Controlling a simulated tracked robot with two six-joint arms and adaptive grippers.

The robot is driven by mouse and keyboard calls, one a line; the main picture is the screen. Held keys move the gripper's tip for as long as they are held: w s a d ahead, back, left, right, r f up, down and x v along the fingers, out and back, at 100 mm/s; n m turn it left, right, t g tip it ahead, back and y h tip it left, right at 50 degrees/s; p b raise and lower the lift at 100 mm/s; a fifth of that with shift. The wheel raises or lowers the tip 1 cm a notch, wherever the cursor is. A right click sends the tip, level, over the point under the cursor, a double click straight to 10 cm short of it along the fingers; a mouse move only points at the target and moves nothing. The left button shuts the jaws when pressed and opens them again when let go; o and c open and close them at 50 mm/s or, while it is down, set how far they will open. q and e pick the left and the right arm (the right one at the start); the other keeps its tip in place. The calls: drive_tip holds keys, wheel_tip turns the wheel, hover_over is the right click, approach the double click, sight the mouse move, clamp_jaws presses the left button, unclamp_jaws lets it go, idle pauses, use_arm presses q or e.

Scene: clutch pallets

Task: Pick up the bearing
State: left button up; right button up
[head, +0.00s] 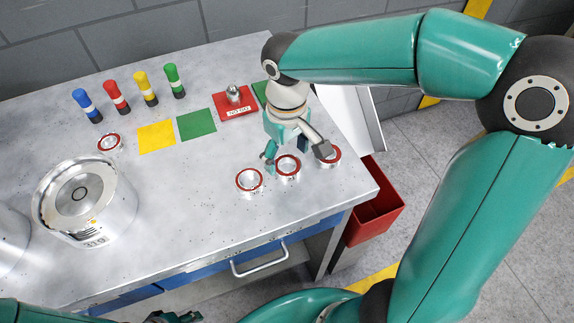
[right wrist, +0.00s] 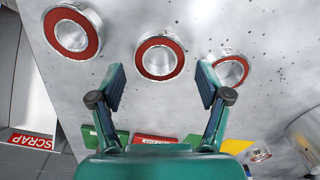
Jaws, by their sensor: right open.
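Three silver bearings with red rings lie in a row near the table's front right: left bearing (head: 249,180), middle bearing (head: 288,167) and right bearing (head: 329,155). A fourth bearing (head: 109,142) lies apart at the left. My right gripper (head: 296,155) is open and empty above the row, fingers spread around the middle one's place in the picture. In the right wrist view the middle bearing (right wrist: 160,57) shows just beyond and between the open fingertips (right wrist: 161,82), not gripped. Part of my left gripper (head: 175,317) shows at the bottom edge, mostly cut off.
A round metal housing (head: 85,200) stands at the left. Yellow (head: 156,137) and green (head: 196,125) mats and a red labelled mat (head: 236,107) lie behind. Several coloured cylinders (head: 117,97) stand at the back. A red bin (head: 374,210) is beyond the right edge.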

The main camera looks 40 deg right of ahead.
drive_tip(key=shift+f, duration=1.25)
drive_tip(key=c, duration=1.1)
drive_tip(key=shift+r, duration=0.1)
